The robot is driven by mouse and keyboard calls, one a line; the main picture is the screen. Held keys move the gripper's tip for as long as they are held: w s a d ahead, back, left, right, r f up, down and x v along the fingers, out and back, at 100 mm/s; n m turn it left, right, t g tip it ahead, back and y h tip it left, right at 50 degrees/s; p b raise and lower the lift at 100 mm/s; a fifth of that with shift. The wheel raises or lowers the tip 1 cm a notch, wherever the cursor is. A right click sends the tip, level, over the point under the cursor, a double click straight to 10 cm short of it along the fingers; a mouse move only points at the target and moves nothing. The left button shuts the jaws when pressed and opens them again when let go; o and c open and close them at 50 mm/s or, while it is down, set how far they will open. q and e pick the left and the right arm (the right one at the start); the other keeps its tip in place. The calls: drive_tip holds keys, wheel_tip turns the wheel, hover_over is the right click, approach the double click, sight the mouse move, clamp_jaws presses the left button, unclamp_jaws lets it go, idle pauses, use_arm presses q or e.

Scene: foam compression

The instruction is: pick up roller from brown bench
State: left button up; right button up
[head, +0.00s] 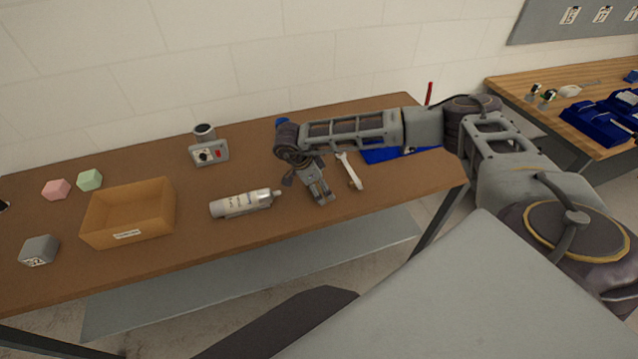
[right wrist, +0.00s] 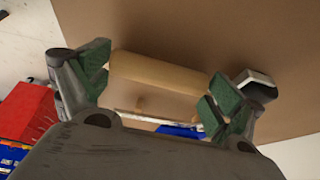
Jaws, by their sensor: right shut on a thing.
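The roller (right wrist: 158,72) is a pale tan cylinder in the right wrist view, lying across the space between the green finger pads. My right gripper (right wrist: 157,85) is shut on it, with one pad at each end. In the head view my right gripper (head: 320,192) is low over the brown bench (head: 290,222), between the bottle and the wrench. The roller is hidden there behind the gripper and arm. I cannot tell whether the roller touches the bench top. My left gripper is not in view.
A bottle (head: 241,204) lies left of my right gripper; a wrench (head: 349,171) lies close on its right, by a blue item (head: 385,155). A box (head: 128,214), several blocks and a grey device (head: 208,153) stand farther left. A red object (right wrist: 27,112) shows at the wrist view's left.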

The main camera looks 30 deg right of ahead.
wheel_tip(320, 180, up, 10)
drive_tip(key=b, duration=0.1)
drive_tip(key=shift+b, duration=0.3)
drive_tip(key=shift+f, duration=0.1)
